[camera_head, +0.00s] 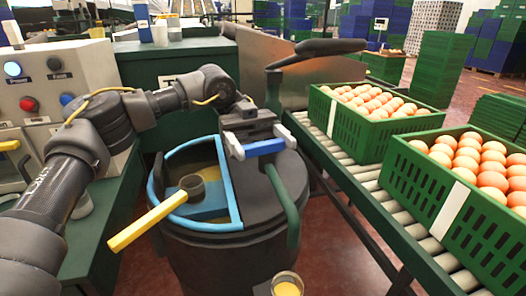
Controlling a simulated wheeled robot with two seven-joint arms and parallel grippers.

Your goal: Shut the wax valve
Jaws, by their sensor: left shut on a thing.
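The wax tank (230,262) is a dark round drum in the middle, with a blue-rimmed opening on its left. A blue bar (265,148), apparently the wax valve's handle, lies crosswise above the lid's right part. My left gripper (260,146) is shut on this bar, with a pale finger at each end of it. The gripper's body hides what is behind the bar, and I cannot tell how far the valve is turned. My right gripper is not in view.
A ladle with a yellow handle (147,220) rests in the opening. A small cup of yellow liquid (287,288) is at the front. A dark lever (318,47) rises behind the tank.

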